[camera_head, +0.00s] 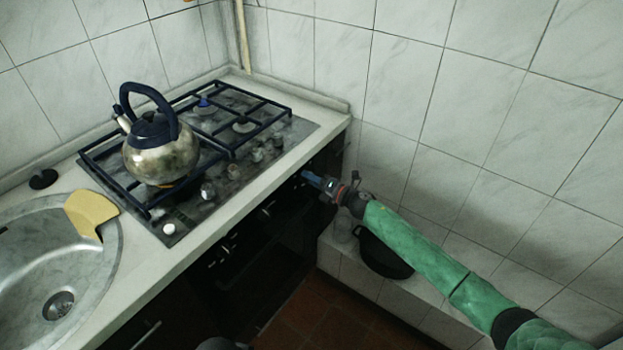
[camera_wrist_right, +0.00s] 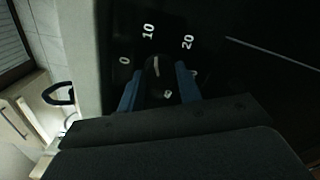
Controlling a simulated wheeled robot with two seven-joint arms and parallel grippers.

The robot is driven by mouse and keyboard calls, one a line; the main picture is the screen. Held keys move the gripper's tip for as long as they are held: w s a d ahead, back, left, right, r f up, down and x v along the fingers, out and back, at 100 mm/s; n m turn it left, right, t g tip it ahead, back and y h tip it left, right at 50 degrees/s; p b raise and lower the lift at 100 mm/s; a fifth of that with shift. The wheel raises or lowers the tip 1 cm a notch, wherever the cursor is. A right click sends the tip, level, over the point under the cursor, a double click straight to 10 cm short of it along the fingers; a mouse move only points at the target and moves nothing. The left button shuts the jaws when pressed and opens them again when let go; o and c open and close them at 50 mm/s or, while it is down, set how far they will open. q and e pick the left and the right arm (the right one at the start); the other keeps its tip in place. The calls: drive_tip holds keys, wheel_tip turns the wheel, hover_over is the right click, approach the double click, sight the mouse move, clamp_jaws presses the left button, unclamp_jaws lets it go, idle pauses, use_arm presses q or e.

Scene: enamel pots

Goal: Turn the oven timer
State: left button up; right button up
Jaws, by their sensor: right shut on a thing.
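The oven timer (camera_wrist_right: 155,68) is a dark round knob with a pale pointer line. The marks 0, 10 and 20 are printed around it on the black oven panel (camera_wrist_right: 215,90). My right gripper (camera_wrist_right: 158,82) has its two blue fingers on either side of the knob and is shut on it. In the head view the right gripper (camera_head: 313,178) reaches the right end of the oven front (camera_head: 262,245) from the right. The knob is hidden there by the gripper. The pointer stands close to the 10 side. My left gripper is not in view.
A gas hob (camera_head: 180,190) with a steel kettle (camera_head: 160,155) is set in the worktop (camera_head: 205,222) above the oven. A sink (camera_head: 60,270) with a yellow cloth (camera_head: 90,212) is at left. A black pot (camera_head: 383,252) stands on a tiled ledge below my right arm. The tiled wall is close behind.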

idle(0.3)
drive_tip(key=o, duration=0.9)
drive_tip(key=shift+d, duration=0.1)
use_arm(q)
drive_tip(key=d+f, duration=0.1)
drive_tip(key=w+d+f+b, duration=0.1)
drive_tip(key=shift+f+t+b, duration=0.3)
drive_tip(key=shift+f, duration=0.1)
use_arm(e)
drive_tip(key=v, duration=0.7)
drive_tip(key=shift+s+d, duration=0.2)
drive_tip(key=shift+d, duration=0.05)
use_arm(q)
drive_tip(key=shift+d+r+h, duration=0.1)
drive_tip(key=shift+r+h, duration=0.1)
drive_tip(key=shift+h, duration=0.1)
